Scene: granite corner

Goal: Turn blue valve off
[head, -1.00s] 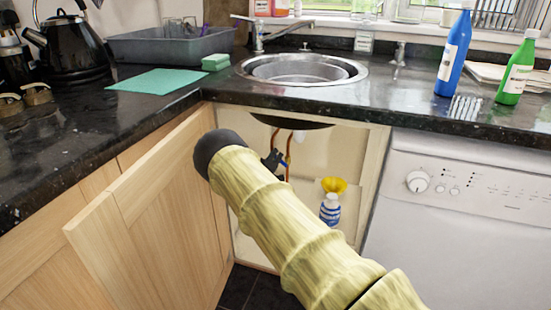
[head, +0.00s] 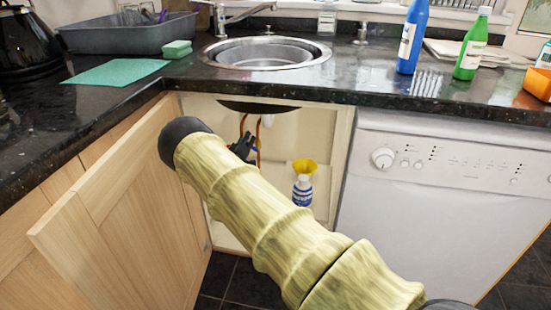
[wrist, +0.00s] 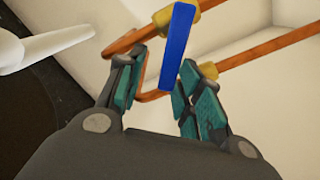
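The blue valve handle (wrist: 176,48) is a long flat blue bar on copper piping in the wrist view. It runs from a brass fitting at the top down toward my gripper (wrist: 165,76). My gripper is open, with one teal-padded finger on each side of the handle's lower end. A gap shows on the left side of the handle; on the right the finger is very near, and I cannot tell whether it touches. In the head view my gripper (head: 243,148) is a small dark shape inside the open cupboard, in front of the pipes, and the handle is not clear there.
The open wooden cupboard door (head: 110,215) stands left of my arm. A blue-and-white bottle (head: 302,190) with a yellow top stands in the cupboard. The dishwasher (head: 440,200) is to the right; the countertop (head: 300,84) and sink (head: 265,52) are above.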

